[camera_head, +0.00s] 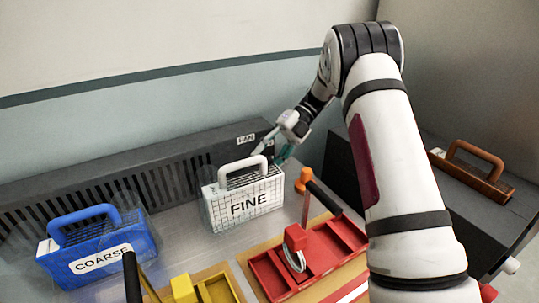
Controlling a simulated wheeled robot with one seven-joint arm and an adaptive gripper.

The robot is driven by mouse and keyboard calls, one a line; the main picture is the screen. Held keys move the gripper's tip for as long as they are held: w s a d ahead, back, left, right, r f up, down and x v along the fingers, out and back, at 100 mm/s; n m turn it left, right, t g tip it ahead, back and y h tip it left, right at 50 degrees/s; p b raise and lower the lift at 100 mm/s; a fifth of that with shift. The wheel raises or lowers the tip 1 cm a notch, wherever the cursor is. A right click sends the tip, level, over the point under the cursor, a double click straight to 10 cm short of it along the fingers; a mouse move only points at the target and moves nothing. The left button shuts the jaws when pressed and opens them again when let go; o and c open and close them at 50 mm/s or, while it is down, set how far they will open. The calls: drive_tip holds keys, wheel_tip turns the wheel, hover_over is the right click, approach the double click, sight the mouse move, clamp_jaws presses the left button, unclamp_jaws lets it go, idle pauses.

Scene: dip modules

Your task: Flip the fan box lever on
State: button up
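The fan box (150,186) is a long dark grey slatted box along the back wall, with a small FAN label (246,138) near its right end. My gripper (268,156) reaches down at the right end of the fan box, just behind and above the white FINE box. Its two fingertips look apart, and I see nothing held between them. I cannot make out the fan box lever; it may be hidden behind my gripper or the FINE box.
The white FINE box (248,205) stands in front of my gripper. A blue COARSE box (96,250) stands at the left. A red tray (335,240), an orange post with a black handle (322,197) and a yellow tray (215,290) are in front. A brown handled box (470,175) is at the right.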

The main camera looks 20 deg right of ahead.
drive_tip(key=v, duration=1.2)
idle(0.3)
